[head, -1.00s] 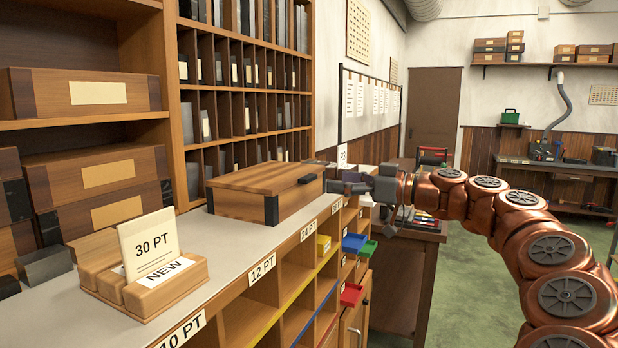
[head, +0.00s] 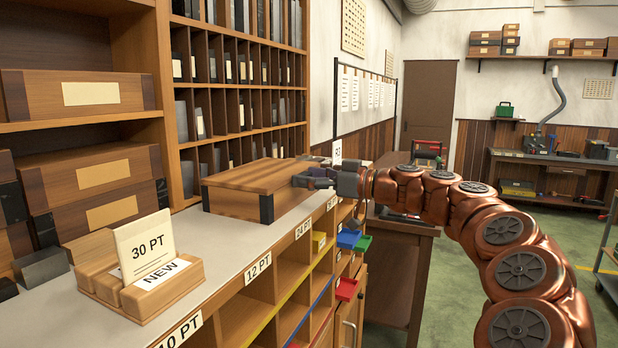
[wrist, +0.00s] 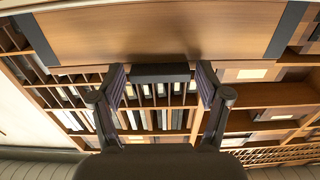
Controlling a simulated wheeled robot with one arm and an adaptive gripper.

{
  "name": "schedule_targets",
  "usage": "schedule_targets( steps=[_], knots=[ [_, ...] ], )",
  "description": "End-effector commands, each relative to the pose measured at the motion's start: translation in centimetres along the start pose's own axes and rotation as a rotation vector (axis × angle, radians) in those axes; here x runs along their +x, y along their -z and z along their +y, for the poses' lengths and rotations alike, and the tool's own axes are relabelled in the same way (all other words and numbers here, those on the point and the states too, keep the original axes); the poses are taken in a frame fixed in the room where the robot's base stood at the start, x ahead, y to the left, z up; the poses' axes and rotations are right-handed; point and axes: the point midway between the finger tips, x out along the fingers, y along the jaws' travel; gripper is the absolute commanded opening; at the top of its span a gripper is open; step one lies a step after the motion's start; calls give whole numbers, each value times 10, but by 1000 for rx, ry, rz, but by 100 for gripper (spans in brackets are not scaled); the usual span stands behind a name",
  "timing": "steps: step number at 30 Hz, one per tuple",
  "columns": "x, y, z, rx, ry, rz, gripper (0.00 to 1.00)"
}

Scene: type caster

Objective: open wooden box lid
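The wooden box (head: 235,203) sits on the grey counter with its lid (head: 255,176) shut. It has dark corner pieces. My gripper (head: 312,179) is at the right end of the box's front edge and hides the lid's handle in the head view. In the wrist view the box (wrist: 160,35) fills the top, and its black handle (wrist: 160,73) lies between the two fingers of my gripper (wrist: 161,80). The fingers stand wide apart, one on each side of the handle, very near its ends. I cannot tell whether they touch it.
A wooden card holder (head: 150,290) with a 30 PT card stands at the counter's front left. Shelves with similar boxes (head: 95,180) and a rack of narrow slots (head: 240,110) rise behind. Open cubbies (head: 275,290) lie below the counter edge. The counter before the box is clear.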

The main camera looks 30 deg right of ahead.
Motion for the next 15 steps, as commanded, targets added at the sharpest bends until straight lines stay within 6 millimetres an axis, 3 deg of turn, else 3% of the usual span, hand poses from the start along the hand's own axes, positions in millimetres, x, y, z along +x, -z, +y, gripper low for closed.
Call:
schedule_targets(
  steps=[2,15],
  knots=[
    [0,0,0,0,0,0,64],
    [0,0,0,0,0,0,18]
  ],
)
